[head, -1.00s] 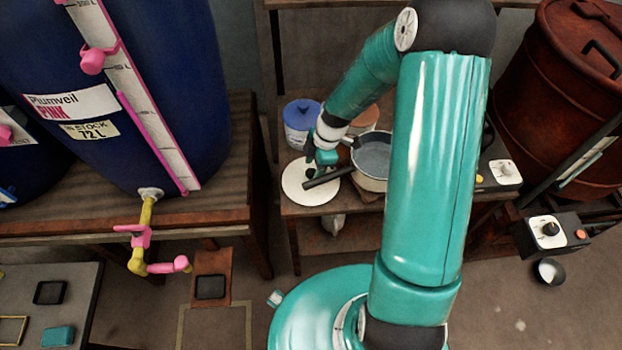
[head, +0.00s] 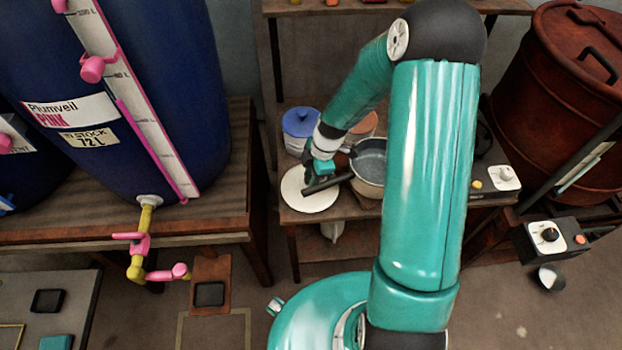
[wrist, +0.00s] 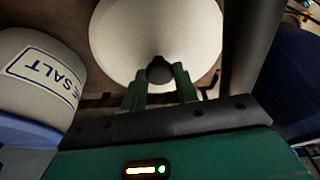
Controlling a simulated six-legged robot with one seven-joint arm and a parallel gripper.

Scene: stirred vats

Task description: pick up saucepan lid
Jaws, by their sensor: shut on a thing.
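The saucepan lid (head: 306,200) is a pale cream disc at the front left of the small wooden table; in the wrist view it (wrist: 120,45) fills the upper middle, with a dark round knob (wrist: 159,70) at its centre. My gripper (head: 311,178) reaches down over the lid. In the wrist view my gripper (wrist: 160,80) has its two green fingers on either side of the knob, shut on it. The head view does not clearly show whether the lid is touching the table. The saucepan (head: 369,165) stands just right, its dark handle (head: 328,184) crossing over the lid's area.
A blue-lidded salt jar (head: 299,130) stands behind the lid; it shows at the left in the wrist view (wrist: 38,75). A big blue vat (head: 160,90) is at left. A rusty drum (head: 560,90) and a control box (head: 552,238) are at right.

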